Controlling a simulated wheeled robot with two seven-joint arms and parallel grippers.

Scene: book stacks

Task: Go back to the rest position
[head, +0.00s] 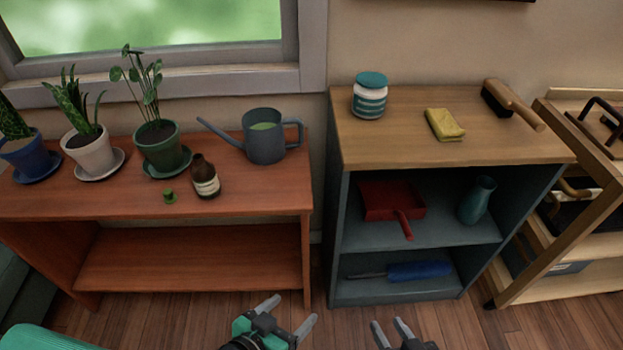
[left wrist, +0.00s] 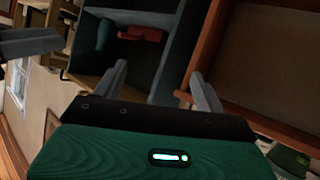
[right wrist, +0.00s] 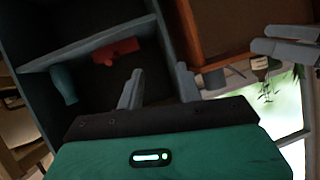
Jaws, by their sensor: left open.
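My left gripper (head: 290,312) is low at the bottom of the head view, in front of the shelves. Its two fingers stand apart and empty, also in the left wrist view (left wrist: 160,85). My right gripper (head: 388,324) is at the bottom edge, just right of the left one. Its fingers are closer together but apart, with nothing between them in the right wrist view (right wrist: 157,88). Neither gripper touches anything that I can see. The task names no other object.
A reddish wooden shelf (head: 200,260) bears potted plants, a brown bottle (head: 205,178) and a watering can (head: 264,137). A blue-grey bookcase (head: 420,235) holds a red dustpan (head: 392,201) and a vase (head: 477,200). A wooden trolley (head: 545,262) stands at right.

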